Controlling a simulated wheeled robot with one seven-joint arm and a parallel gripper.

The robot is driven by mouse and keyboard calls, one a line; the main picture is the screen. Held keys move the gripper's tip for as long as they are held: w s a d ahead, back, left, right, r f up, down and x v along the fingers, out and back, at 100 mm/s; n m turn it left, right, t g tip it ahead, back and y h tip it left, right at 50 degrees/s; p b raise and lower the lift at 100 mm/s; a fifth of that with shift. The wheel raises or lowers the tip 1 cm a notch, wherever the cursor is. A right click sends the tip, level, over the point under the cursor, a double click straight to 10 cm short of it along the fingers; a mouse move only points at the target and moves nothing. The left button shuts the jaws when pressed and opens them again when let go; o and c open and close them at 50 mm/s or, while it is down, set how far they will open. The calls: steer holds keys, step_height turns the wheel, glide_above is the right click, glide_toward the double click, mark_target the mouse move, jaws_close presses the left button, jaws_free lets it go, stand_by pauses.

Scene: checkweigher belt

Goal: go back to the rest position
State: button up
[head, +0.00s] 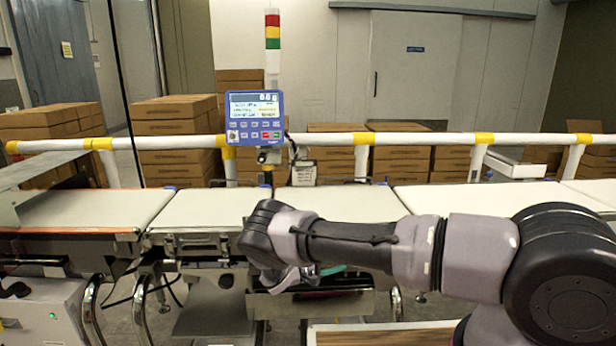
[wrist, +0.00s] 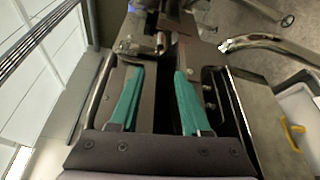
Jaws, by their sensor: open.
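My gripper (head: 292,280) hangs at the left end of my arm in the head view, in front of the near edge of the belt. The arm reaches in from the right and hides part of the gripper. In the wrist view, the two teal fingers of my gripper (wrist: 158,72) stand apart with nothing between them. Dark metal parts of the machine frame lie beyond the fingertips.
The white belt sections (head: 205,207) run across the view and look bare. A blue weighing display (head: 254,118) stands behind them, under a signal light (head: 272,42). A white rail (head: 330,140) and cardboard boxes (head: 175,127) are behind.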

steer(key=s+d+r+m+g+y, duration=0.2)
steer(key=d+r+m+g+y, duration=0.15)
steer(key=r, duration=0.85)
steer(key=s+d+r+m+g+y, duration=0.2)
steer(key=s+d+r+y, duration=0.15)
steer(key=r, duration=0.95)
steer(key=s+d+r+m+g+y, duration=0.1)
steer(key=d+r+m+g+y, duration=0.25)
steer(key=r, duration=0.85)
steer(key=s+d+r+m+t+y, duration=0.1)
steer(key=s+d+r+t+y, duration=0.15)
steer(key=s+r, duration=0.4)
steer(key=s+d+r+t+y, duration=0.1)
steer(key=s+r+t+y, duration=0.15)
steer(key=s+r, duration=0.45)
steer(key=s+r+m+t+y, duration=0.1)
steer(key=s+r+t, duration=0.3)
steer(key=s, duration=0.8)
steer(key=shift+r+y, duration=0.55)
steer(key=shift+r, duration=0.15)
